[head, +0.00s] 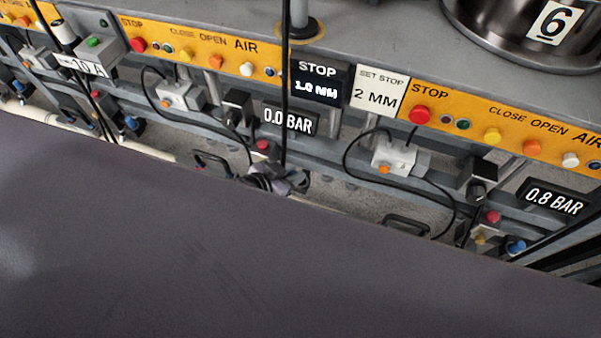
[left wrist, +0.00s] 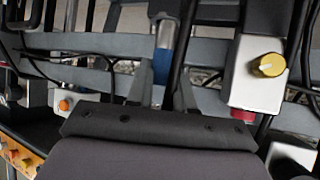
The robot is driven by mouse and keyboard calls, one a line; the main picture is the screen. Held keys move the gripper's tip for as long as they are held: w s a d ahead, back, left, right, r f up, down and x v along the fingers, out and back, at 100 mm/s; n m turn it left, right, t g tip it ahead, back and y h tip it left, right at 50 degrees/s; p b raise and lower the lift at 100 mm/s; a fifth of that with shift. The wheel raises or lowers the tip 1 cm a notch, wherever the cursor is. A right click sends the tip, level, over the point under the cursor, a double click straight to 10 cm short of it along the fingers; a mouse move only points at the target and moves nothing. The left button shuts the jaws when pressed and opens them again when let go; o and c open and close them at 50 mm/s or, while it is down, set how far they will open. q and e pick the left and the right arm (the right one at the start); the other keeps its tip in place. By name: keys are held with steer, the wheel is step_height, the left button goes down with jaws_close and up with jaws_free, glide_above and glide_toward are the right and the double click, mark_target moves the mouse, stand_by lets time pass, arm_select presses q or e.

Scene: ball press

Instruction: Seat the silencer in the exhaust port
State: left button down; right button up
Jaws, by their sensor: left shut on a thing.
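My left gripper (head: 277,180) is small in the head view, among the fittings below the middle station's 0.0 BAR display. In the left wrist view its two grey fingers (left wrist: 163,88) stand either side of a blue cylindrical piece (left wrist: 163,65) with a pale upper part, and are shut on it. I cannot tell for sure that this piece is the silencer. The exhaust port cannot be picked out; the gripper and the large dark surface in front hide much there. My right gripper is not in view.
A white box with a yellow knob (left wrist: 268,65) and red part (left wrist: 242,115) stands close right of the fingers. Yellow button panels (head: 200,52), black cables and a 0.0 BAR display (head: 288,121) surround the station. A steel pot marked 6 (head: 520,30) stands upper right.

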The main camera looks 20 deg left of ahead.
arm_select(q)
steer(key=w, duration=0.1)
steer(key=w+d, duration=0.1)
steer(key=shift+w+d, duration=0.1)
steer(key=shift+w, duration=0.2)
step_height(320, 180, down, 3)
steer(key=shift+f+b, duration=0.1)
steer(key=shift+b, duration=0.65)
steer(key=shift+f, duration=0.2)
steer(key=shift+f, duration=0.1)
steer(key=c, duration=1.3)
jaws_free()
